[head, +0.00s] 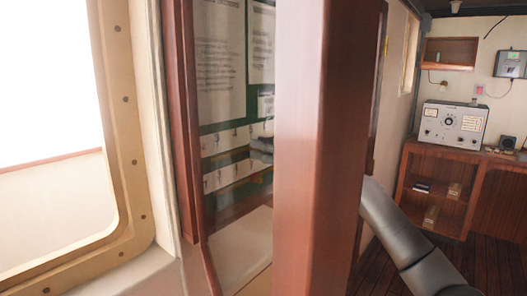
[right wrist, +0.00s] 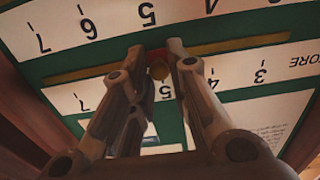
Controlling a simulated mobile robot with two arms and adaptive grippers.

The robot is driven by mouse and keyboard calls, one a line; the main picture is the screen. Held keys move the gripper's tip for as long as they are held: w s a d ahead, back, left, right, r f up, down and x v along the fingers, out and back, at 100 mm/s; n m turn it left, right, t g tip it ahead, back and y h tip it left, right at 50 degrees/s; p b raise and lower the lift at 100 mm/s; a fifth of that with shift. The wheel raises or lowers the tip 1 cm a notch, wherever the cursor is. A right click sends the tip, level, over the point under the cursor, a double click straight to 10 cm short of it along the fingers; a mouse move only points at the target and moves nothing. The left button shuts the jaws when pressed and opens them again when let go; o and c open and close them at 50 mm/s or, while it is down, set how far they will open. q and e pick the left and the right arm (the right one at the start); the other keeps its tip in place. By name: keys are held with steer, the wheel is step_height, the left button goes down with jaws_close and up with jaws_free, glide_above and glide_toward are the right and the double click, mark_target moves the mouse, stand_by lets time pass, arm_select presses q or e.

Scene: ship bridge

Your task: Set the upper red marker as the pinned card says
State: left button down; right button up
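In the right wrist view the green board appears upside down, with white number strips. A red marker (right wrist: 156,56) with a round brass knob (right wrist: 159,72) sits on a brass rail (right wrist: 95,69), close to the 5 of the adjoining strip (right wrist: 265,78). My right gripper (right wrist: 156,52) has its fingers apart, one on each side of the marker; contact cannot be told. In the head view my right gripper (head: 262,147) is a small dark shape before the board (head: 222,142), mostly hidden by the wooden post. My left gripper is not in view. No card text is readable.
A thick wooden post (head: 312,150) blocks much of the head view. White papers (head: 218,60) hang on the board. A window frame (head: 125,130) is at the left. A grey instrument (head: 453,125) stands on a wooden cabinet (head: 440,160) at the right.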

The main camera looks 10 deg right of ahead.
steer(key=shift+o, duration=1.4)
steer(key=shift+w+d+f, duration=0.1)
steer(key=shift+d, duration=0.05)
steer(key=v, duration=1.2)
